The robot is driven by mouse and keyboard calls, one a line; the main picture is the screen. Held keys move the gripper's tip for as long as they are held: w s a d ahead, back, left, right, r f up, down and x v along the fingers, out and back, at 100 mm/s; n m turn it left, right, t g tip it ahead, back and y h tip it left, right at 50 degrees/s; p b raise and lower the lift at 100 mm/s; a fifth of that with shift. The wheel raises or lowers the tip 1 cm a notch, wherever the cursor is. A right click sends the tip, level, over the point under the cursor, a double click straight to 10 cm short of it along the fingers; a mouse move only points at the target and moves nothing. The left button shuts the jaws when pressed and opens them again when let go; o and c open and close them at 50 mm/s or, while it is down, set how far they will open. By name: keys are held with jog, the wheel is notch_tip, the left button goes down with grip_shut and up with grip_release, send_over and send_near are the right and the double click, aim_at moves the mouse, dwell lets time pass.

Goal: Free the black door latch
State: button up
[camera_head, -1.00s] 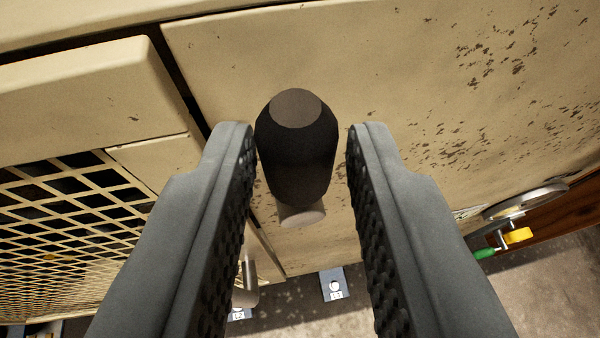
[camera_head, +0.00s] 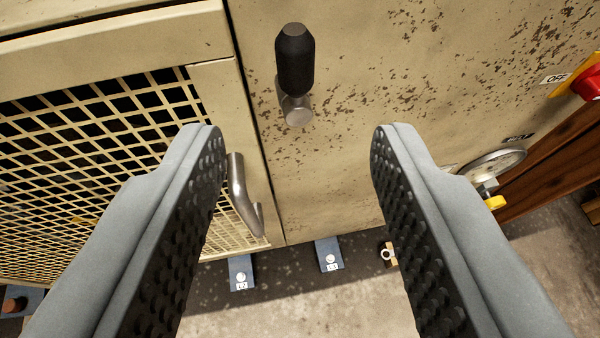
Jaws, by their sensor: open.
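The black door latch (camera_head: 295,60) has a dark, rounded grip on a short metal hub (camera_head: 297,110). It stands upright on the worn beige panel (camera_head: 350,150), just right of the seam beside the mesh door. My gripper (camera_head: 290,135) is open and empty. Its two grey, studded fingers are wide apart. The latch lies beyond the fingertips and above them in the picture, with clear space around it. Nothing touches the latch.
The mesh door (camera_head: 100,145) on the left has a metal handle (camera_head: 240,195) near my left finger. At right are a round gauge (camera_head: 492,163), a yellow-handled valve (camera_head: 494,201) and a red switch (camera_head: 590,85). Blue floor plates (camera_head: 329,256) lie below.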

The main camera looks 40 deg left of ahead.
jog(key=v, duration=0.7)
jog(key=shift+s, duration=0.2)
jog(key=shift+d+r, duration=0.1)
jog(key=shift+d, duration=0.1)
jog(key=s+a+r+t+h, duration=0.1)
jog(key=s+a+r+t, duration=0.3)
jog(key=r, duration=0.5)
jog(key=s+a+r+t, duration=0.1)
jog(key=s+a+r, duration=0.3)
jog(key=r, duration=0.5)
jog(key=s+a+r+m+t+h, duration=0.1)
jog(key=s+r+m+t+h, duration=0.1)
jog(key=s+r, duration=0.5)
jog(key=s+a+r+m+t+h, duration=0.15)
jog(key=s+r, duration=0.25)
jog(key=s, duration=0.7)
jog(key=s+a+m+t+h, duration=0.1)
jog(key=s+m+h, duration=0.35)
jog(key=s, duration=1.35)
jog(key=s+a+f+g, duration=0.1)
jog(key=s+f, duration=0.4)
jog(key=s, duration=0.3)
jog(key=s+a+f+g, duration=0.1)
jog(key=s+f, duration=0.5)
jog(key=s, duration=0.3)
jog(key=shift+s+a+f, duration=0.2)
